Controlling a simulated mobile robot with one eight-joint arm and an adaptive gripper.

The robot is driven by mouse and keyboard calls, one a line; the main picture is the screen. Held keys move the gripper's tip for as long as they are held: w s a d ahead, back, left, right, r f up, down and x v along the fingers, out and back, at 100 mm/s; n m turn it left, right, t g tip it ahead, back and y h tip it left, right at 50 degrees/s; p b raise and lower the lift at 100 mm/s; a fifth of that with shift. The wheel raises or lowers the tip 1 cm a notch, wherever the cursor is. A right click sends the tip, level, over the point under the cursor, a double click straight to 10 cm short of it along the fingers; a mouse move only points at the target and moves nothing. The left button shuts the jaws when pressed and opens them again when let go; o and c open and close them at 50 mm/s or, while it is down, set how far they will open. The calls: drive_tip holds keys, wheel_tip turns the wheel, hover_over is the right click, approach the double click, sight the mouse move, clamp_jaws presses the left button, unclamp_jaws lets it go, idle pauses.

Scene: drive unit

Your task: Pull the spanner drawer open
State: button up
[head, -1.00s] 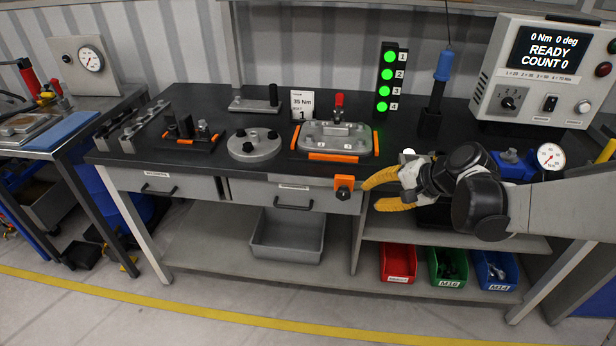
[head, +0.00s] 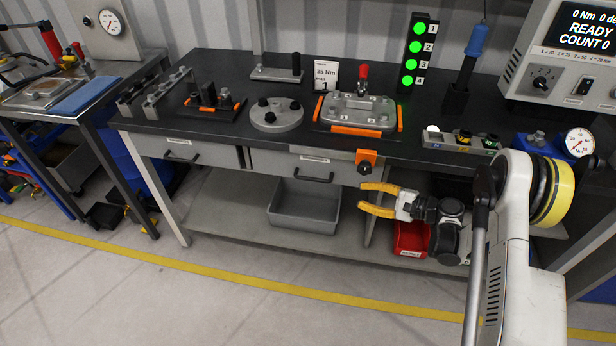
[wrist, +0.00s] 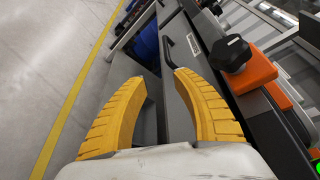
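The bench has two front drawers, a left one (head: 198,152) and a right one (head: 268,160); both look shut. Each has a dark bar handle, on the left (head: 182,157) and on the right (head: 313,177). Their labels are too small to read, so I cannot tell which is the spanner drawer. My gripper (head: 362,199) is open and empty, with yellow fingers, in front of the bench, right of and slightly below the right handle. In the wrist view, a drawer handle (wrist: 168,47) shows beyond the open fingers (wrist: 160,78), apart from them.
An orange clamp with a black knob (head: 366,161) sits on the bench front, just above my gripper. A grey bin (head: 303,207) stands on the lower shelf, and a red bin (head: 410,240) is behind my wrist. The floor (head: 200,290) in front is clear.

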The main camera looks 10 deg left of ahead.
sight(320, 181)
drive_tip(key=b+x, duration=0.2)
drive_tip(key=x, duration=0.3)
drive_tip(key=r+b+x, duration=0.1)
drive_tip(key=b+x, duration=0.1)
drive_tip(key=x, duration=0.4)
drive_tip(key=r+b+x, duration=0.1)
drive_tip(key=x, duration=0.5)
drive_tip(key=shift+a+r+b, duration=0.1)
drive_tip(key=shift+a+b, duration=0.3)
clamp_jaws()
